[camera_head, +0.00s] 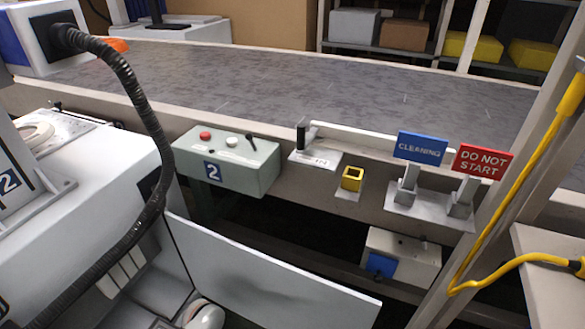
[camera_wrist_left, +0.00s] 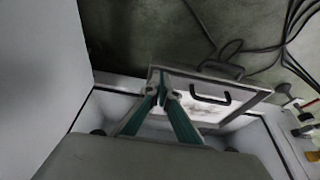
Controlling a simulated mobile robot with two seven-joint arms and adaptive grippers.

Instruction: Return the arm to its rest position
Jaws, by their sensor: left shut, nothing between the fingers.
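My left gripper (camera_wrist_left: 162,88) shows in the left wrist view, with its two green fingers converging at the tips. It is shut and empty. The tips appear in front of a pale panel with a dark handle (camera_wrist_left: 208,96); I cannot tell whether they touch it. In the head view I cannot make out the left gripper. The right gripper shows in neither view.
The grey conveyor (camera_head: 300,85) crosses the back. A control box (camera_head: 228,160) marked 2, a blue CLEANING sign (camera_head: 420,148) and a red DO NOT START sign (camera_head: 482,162) line its front. A white panel (camera_head: 270,275) stands below. Cables (camera_wrist_left: 235,55) lie on the floor.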

